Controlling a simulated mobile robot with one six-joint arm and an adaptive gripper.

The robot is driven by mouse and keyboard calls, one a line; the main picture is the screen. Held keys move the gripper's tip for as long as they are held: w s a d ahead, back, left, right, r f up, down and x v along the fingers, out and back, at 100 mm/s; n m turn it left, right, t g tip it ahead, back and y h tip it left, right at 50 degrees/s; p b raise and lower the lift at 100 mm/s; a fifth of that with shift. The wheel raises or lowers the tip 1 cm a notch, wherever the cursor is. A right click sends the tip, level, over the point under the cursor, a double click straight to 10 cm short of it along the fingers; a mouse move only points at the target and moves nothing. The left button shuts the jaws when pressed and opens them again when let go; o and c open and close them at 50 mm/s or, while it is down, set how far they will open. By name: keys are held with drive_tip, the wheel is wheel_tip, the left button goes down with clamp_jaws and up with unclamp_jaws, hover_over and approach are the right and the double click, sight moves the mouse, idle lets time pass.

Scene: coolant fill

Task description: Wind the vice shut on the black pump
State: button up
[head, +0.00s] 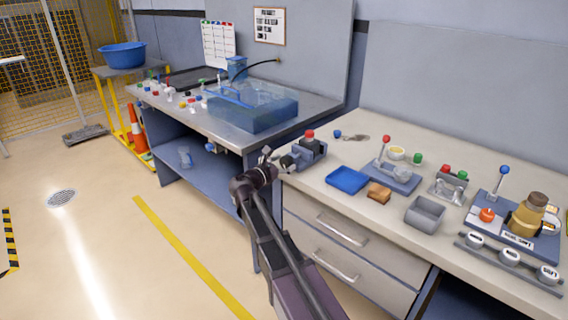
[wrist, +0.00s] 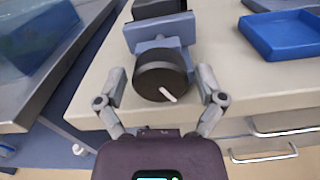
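The blue-grey vice (head: 312,157) stands at the left end of the pale bench, near its front edge. In the wrist view its blue jaw block (wrist: 160,32) is at the top. A dark body, seemingly the black pump (wrist: 157,8), is behind that block and cut off by the picture's edge. A round black knob (wrist: 161,80) with a white mark sticks out of the vice toward me. My gripper (wrist: 161,84) is open, with one finger on each side of the knob and small gaps showing. In the head view my gripper (head: 268,158) is at the vice's left end.
A blue tray (head: 347,180), a brown block (head: 378,193) and a grey bin (head: 425,213) are right of the vice. Another bench with a clear blue tank (head: 255,108) stands to the left. Drawer handles (head: 341,230) stick out below the bench top.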

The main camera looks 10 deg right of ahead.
drive_tip(key=c, duration=0.6)
drive_tip(key=shift+c, duration=0.2)
drive_tip(key=shift+m, duration=0.7)
drive_tip(key=o, duration=1.1)
drive_tip(key=shift+o, duration=0.2)
drive_tip(key=shift+s, duration=0.1)
